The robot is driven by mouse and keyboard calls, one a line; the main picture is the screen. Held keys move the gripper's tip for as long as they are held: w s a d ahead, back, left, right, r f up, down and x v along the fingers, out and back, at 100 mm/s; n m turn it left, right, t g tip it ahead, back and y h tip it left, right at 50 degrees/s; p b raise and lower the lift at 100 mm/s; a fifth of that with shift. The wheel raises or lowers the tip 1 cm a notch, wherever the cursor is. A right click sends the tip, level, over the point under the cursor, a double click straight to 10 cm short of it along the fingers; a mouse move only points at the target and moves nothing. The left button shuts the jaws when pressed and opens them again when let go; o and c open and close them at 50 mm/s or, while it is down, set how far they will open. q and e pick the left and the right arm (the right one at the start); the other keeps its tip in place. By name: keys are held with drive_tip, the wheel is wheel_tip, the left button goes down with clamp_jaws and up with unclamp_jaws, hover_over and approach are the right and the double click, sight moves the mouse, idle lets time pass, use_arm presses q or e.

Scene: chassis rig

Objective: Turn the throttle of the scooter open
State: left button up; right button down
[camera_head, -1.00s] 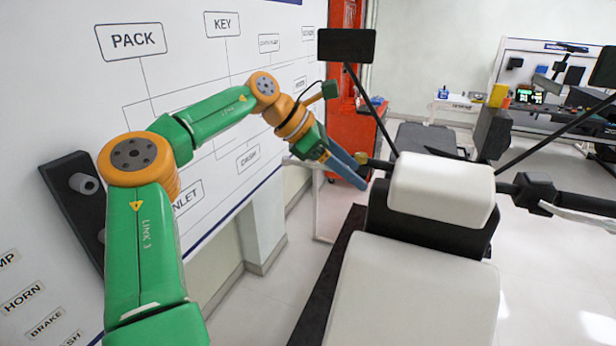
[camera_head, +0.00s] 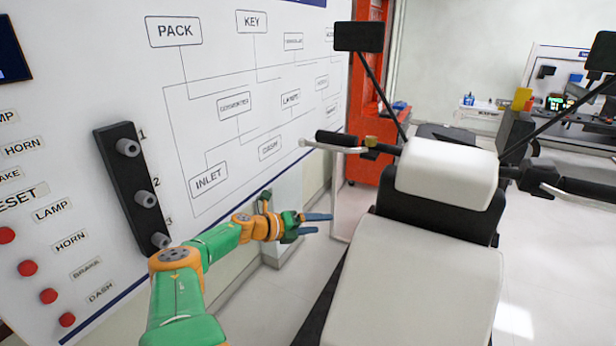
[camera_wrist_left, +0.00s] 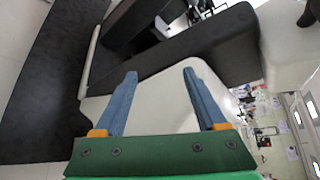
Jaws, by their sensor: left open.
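The scooter's right handlebar grip (camera_head: 588,190) is black and sits at the right edge of the head view, behind a pale lever. The left handlebar grip (camera_head: 335,138) is black too, with a pale lever below it. I cannot tell from the pictures which grip is the throttle. My left gripper (camera_head: 324,223) is open and empty, its blue fingers pointing right, below the left grip and apart from it. In the left wrist view, its spread fingers (camera_wrist_left: 160,75) have black and white scooter bodywork behind them. My right gripper is out of view.
The white seat (camera_head: 415,285) and white front body (camera_head: 447,170) fill the centre right. Two mirrors (camera_head: 358,37) rise on thin stalks. A white panel (camera_head: 230,70) with labels and a black three-knob block (camera_head: 128,185) stands at left. A red cabinet (camera_head: 372,100) stands behind.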

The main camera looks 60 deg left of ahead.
use_arm(q)
wheel_tip(320, 180, down, 6)
drive_tip(key=s+n+y, duration=0.1)
drive_tip(key=s+n, duration=0.1)
drive_tip(key=n, duration=0.1)
drive_tip(key=shift+a+y, duration=0.3)
drive_tip(key=shift+a, duration=0.15)
drive_tip(key=shift+s+f, duration=0.1)
